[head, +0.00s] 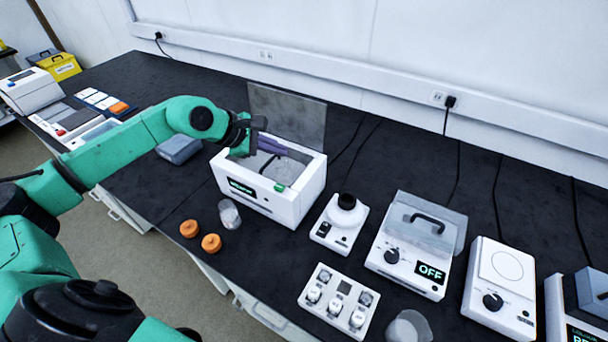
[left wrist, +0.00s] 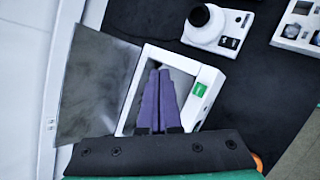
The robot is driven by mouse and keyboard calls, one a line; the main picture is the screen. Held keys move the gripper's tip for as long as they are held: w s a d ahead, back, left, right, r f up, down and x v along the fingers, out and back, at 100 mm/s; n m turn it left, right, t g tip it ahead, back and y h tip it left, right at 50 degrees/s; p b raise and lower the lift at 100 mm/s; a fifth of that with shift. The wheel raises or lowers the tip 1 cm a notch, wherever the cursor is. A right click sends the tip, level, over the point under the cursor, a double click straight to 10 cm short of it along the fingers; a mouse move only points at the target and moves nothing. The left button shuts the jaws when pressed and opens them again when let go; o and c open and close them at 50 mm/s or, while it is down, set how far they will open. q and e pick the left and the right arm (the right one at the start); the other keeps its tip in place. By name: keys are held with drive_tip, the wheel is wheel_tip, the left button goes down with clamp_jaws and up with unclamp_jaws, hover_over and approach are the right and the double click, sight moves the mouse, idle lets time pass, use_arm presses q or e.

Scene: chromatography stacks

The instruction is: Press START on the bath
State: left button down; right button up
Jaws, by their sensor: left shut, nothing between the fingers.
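The bath (head: 290,200) is a white box with its clear lid (head: 290,113) standing open at the back. A dark display (head: 241,187) and a green START button (head: 280,187) are on its front. In the left wrist view the green button (left wrist: 200,90) shows just right of the fingers. My left gripper (head: 272,147) is over the bath's opening, its purple fingers shut and empty. In the left wrist view the gripper (left wrist: 158,75) points across the opening, apart from the button as far as I can tell. My right gripper is not in view.
Right of the bath stand a small white device with a black knob (head: 346,202), a vial rack (head: 340,298) and a device reading OFF (head: 418,240). A beaker (head: 229,214) and two orange caps (head: 211,243) lie in front. A grey box (head: 179,148) is left.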

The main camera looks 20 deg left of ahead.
sight(275, 188)
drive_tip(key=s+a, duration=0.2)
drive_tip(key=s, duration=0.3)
use_arm(q)
drive_tip(key=s+f+b, duration=0.1)
drive_tip(key=a+f+b, duration=0.1)
drive_tip(key=f, duration=0.1)
drive_tip(key=shift+s, duration=0.35)
wheel_tip(275, 188, down, 5)
drive_tip(key=b, duration=0.4)
drive_tip(key=shift+s+a, duration=0.1)
drive_tip(key=shift+f, duration=0.2)
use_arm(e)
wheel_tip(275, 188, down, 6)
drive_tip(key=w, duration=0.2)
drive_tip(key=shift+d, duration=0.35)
use_arm(q)
drive_tip(key=shift+r, duration=0.1)
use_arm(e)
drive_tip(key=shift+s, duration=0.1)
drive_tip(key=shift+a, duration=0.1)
